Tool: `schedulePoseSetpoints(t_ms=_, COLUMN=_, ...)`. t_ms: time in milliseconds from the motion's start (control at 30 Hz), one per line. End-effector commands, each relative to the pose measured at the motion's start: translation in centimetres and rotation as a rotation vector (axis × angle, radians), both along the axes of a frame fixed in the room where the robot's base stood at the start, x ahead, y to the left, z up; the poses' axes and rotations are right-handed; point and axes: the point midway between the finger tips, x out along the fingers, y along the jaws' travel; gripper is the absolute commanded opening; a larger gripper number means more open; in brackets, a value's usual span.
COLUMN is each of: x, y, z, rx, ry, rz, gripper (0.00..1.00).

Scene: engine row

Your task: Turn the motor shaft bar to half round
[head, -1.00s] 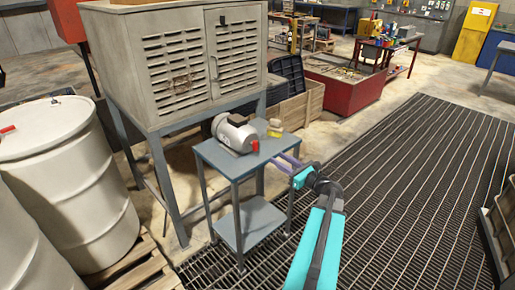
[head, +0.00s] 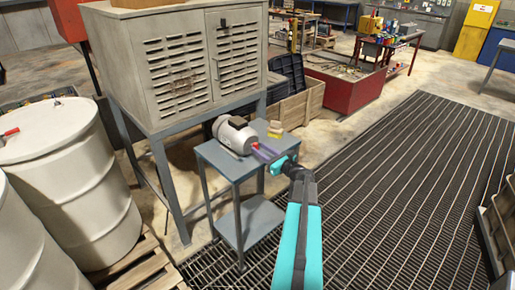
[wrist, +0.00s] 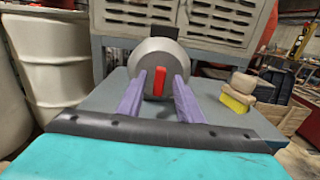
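The grey motor (head: 235,134) lies on a small blue-grey table, and its round end face shows in the wrist view (wrist: 159,50). The red shaft bar (wrist: 158,81) stands upright at the middle of that face, slightly tilted in the picture. My gripper (wrist: 160,86) is open, with one purple finger on each side of the bar and a visible gap on both sides. I cannot tell whether the fingertips reach past the bar in depth. In the head view my gripper (head: 261,150) is at the motor's right end and partly hides the bar.
A vented cabinet (head: 180,65) stands behind, and white drums (head: 75,180) stand at left. The grated floor at right is clear.

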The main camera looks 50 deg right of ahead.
Motion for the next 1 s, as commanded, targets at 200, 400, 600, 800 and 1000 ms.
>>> schedulePoseSetpoints(t_ms=200, x=1.5, y=-0.1, z=0.0, rx=-0.001, ry=0.0, rz=0.001, gripper=0.33)
schedulePoseSetpoints(t_ms=400, x=1.8, y=-0.1, z=0.0, rx=-0.001, ry=0.0, rz=0.0, gripper=0.33)
schedulePoseSetpoints(t_ms=600, x=1.7, y=-0.2, z=0.0, rx=-0.001, ry=0.0, rz=-0.001, gripper=0.28)
schedulePoseSetpoints(t_ms=800, x=1.7, y=-0.2, z=0.0, rx=-0.001, ry=0.0, rz=-0.001, gripper=0.0)
schedulePoseSetpoints(t_ms=1000, x=1.8, y=0.3, z=-0.1, rx=-0.004, ry=0.0, rz=0.003, gripper=0.0)
